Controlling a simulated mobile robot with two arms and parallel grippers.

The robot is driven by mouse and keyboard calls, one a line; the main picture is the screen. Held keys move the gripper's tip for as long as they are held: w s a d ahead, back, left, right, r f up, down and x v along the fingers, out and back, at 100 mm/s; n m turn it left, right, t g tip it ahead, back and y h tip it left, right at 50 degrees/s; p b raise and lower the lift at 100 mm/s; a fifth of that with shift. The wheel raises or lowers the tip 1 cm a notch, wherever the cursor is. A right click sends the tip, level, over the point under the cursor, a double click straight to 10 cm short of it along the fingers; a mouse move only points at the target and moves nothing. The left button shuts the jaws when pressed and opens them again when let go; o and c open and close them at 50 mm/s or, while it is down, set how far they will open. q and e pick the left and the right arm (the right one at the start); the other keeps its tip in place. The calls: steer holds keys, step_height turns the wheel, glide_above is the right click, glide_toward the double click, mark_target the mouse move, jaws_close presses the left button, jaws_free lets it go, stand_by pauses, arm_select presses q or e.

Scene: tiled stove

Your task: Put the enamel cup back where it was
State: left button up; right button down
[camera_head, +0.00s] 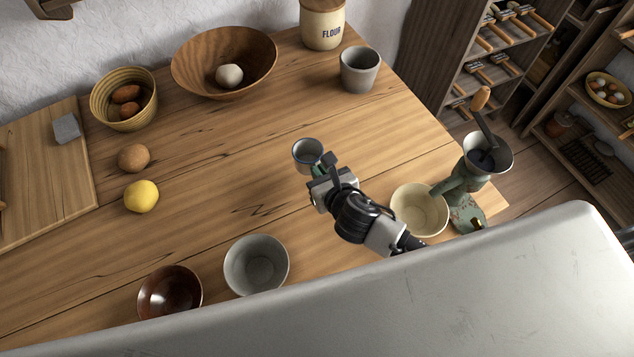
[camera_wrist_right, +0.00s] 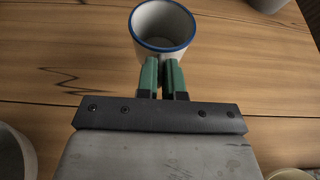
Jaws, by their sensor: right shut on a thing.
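The enamel cup (camera_head: 307,152) is pale with a blue rim and stands upright over the middle of the wooden table. It also shows in the right wrist view (camera_wrist_right: 162,25), where its empty inside is visible. My right gripper (camera_head: 326,166) is shut on the near side of the cup. In the wrist view its green-tipped fingers (camera_wrist_right: 162,72) are close together at the cup's wall. I cannot tell whether the cup's bottom touches the table. My left gripper is not in view.
A cream bowl (camera_head: 419,211) and a coffee grinder (camera_head: 467,190) stand right of my right arm. A grey bowl (camera_head: 256,265) and brown bowl (camera_head: 170,293) are at the near side. A lemon (camera_head: 141,196) lies left. A grey cup (camera_head: 360,70) stands behind. The table (camera_head: 230,150) left of the cup is clear.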

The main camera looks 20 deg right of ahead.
steer(key=shift+a+f, duration=0.2)
steer(key=shift+a, duration=0.15)
steer(key=shift+f, duration=0.35)
step_height(320, 180, down, 3)
steer(key=shift+f+b, duration=0.2)
steer(key=shift+b, duration=0.2)
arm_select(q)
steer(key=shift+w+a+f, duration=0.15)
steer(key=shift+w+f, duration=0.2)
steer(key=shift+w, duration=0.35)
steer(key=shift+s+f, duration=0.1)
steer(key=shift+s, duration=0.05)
arm_select(e)
steer(key=c, duration=1.3)
jaws_free()
steer(key=shift+f, duration=0.1)
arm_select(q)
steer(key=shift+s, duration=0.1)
arm_select(e)
steer(key=shift+o, duration=0.2)
